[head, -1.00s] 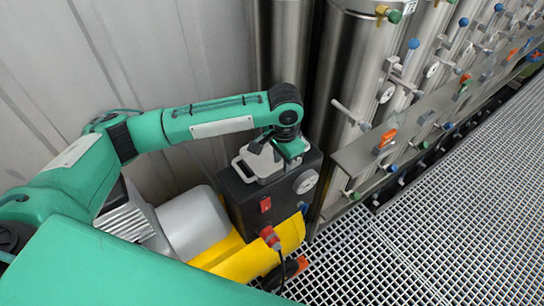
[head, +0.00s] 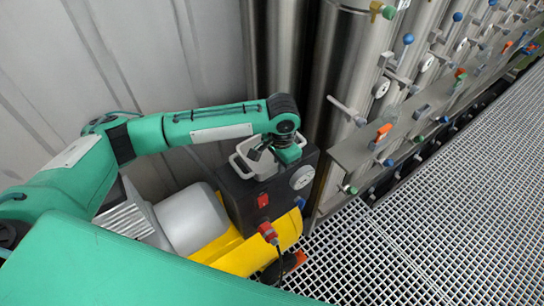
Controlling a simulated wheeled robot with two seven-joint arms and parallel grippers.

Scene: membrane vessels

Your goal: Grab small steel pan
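The small steel pan (head: 263,171), light grey with side handles, sits on top of a black box (head: 237,193) left of the steel vessels. My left gripper (head: 272,153) is right over the pan, with its fingers down at the pan's opening. The wrist and fingers hide the far right part of the pan. I cannot tell whether the fingers touch it or how far apart they are. My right gripper is not in view.
Steel vessels (head: 349,80) with valves and gauges stand to the right of the box, behind a metal ledge (head: 355,150). A yellow unit (head: 240,257) with a grey motor (head: 192,222) lies in front. A grating floor (head: 450,200) is clear at right.

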